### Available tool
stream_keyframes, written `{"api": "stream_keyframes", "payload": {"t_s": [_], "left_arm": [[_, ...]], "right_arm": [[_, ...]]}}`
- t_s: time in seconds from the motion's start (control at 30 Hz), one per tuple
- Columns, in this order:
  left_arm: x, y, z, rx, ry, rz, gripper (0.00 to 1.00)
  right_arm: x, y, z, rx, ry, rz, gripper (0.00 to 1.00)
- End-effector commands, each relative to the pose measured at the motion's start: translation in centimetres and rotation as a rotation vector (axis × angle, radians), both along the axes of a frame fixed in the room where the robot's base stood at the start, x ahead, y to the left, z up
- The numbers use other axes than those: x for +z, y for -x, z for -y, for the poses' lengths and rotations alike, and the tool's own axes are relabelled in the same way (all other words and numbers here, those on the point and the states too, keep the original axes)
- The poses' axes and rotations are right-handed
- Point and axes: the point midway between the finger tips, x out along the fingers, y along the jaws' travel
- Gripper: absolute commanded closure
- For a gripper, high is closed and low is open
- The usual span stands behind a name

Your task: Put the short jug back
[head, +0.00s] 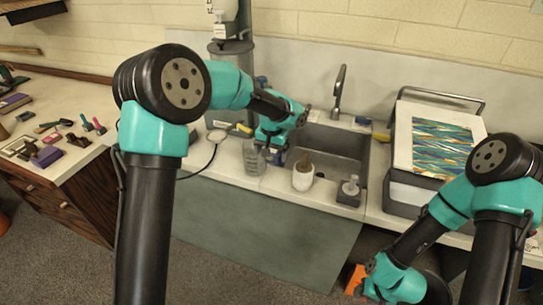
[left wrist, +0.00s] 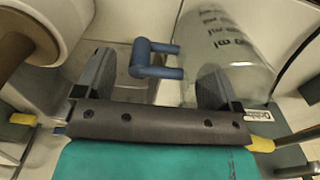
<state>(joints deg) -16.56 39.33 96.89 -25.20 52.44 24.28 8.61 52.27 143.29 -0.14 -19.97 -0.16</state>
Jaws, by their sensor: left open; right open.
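A clear jug (head: 253,158) with dark measuring marks stands on the counter left of the sink. In the left wrist view the clear jug (left wrist: 235,45) fills the upper right, with its blue handle (left wrist: 158,60) facing the fingers. My left gripper (head: 273,150) is open just above and beside the jug. In the left wrist view the handle lies between the two fingers of my left gripper (left wrist: 155,85), apparently not gripped. My right gripper (head: 380,290) is low in front of the counter, open, its fingertips hard to make out.
A white pot (head: 303,178) with a brown tool and a pump bottle (head: 350,187) stand at the sink's front edge. The sink (head: 335,145) lies behind them. A marbling tray (head: 402,140) with a patterned sheet is at right. An orange object (head: 355,279) is near my right gripper.

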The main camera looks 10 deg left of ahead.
Motion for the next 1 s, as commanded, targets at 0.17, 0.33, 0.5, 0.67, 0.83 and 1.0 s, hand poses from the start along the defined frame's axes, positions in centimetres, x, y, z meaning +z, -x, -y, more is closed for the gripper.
{"api": "stream_keyframes", "payload": {"t_s": [0.17, 0.33, 0.5, 0.67, 0.83, 1.0], "left_arm": [[3.2, 0.0, 0.0, 0.001, 0.002, 0.004, 0.12], [6.5, 0.0, 0.1, 0.001, 0.002, 0.004, 0.12], [9.1, 0.0, 0.1, 0.001, 0.001, 0.003, 0.12], [10.3, 0.0, 0.1, 0.0, 0.001, 0.001, 0.12], [10.6, 0.0, 0.1, 0.0, 0.0, 0.0, 0.12], [10.5, 0.0, 0.1, 0.0, 0.001, 0.0, 0.12]], "right_arm": [[0.0, 0.0, 0.0, 0.0, 0.0, 0.0, 0.57], [0.0, 0.0, 0.0, 0.0, 0.0, 0.0, 0.57], [0.0, 0.0, 0.0, 0.0, 0.0, 0.0, 0.57], [0.0, 0.0, 0.0, 0.0, 0.0, 0.0, 0.57], [0.0, 0.0, 0.0, 0.0, 0.0, 0.0, 0.57], [0.0, 0.0, 0.0, 0.0, 0.0, 0.0, 0.57]]}}
